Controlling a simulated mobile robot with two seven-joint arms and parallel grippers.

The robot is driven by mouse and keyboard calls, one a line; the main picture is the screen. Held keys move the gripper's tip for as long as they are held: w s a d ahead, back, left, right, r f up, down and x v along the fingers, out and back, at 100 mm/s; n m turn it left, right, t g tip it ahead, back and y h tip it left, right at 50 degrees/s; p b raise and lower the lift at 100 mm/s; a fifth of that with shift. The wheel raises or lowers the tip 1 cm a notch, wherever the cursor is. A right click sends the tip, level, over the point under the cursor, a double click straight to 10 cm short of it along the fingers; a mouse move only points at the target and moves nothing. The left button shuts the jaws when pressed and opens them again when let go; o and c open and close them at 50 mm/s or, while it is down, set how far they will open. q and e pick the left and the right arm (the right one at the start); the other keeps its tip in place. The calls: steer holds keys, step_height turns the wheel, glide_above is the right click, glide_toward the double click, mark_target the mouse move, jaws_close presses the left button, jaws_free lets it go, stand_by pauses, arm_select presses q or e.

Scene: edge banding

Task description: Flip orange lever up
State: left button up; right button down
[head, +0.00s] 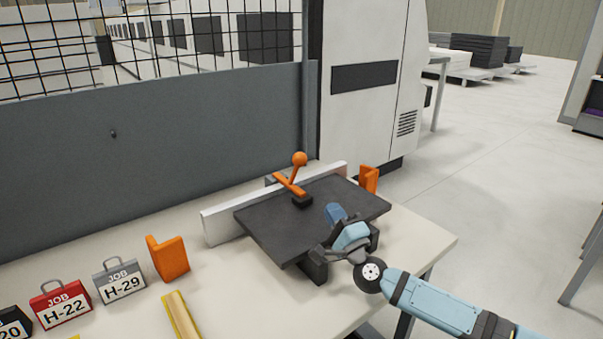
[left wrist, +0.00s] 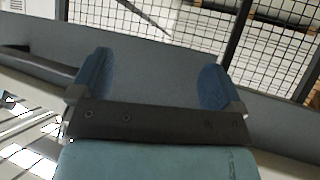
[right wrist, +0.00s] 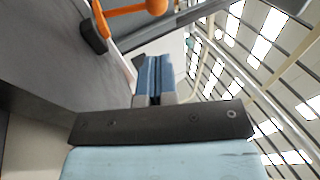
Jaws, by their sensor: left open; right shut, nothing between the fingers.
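The orange lever (head: 291,184) with a round orange knob (head: 299,159) stands on a black base on the dark plate (head: 270,232) of the fixture. Its arm lies across the plate and the knob sticks up at the far side. My right gripper (head: 335,213) is over the front right part of the plate, shut and empty, apart from the lever. The right wrist view shows its blue fingers together (right wrist: 154,77). My left gripper (left wrist: 154,85) is open and empty, seen only in the left wrist view.
A white fence (head: 225,222) runs behind the plate. Orange brackets (head: 168,257) (head: 369,179) stand at both sides. A grey panel (head: 150,170) stands behind. The table's right corner is clear.

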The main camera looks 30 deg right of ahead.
mark_target(303, 163)
steer(key=shift+s, duration=0.1)
steer(key=shift+w+r, duration=0.2)
steer(key=shift+w, duration=0.15)
steer(key=x, duration=1.1)
steer(key=shift+w, duration=0.3)
steer(key=shift+x, duration=0.85)
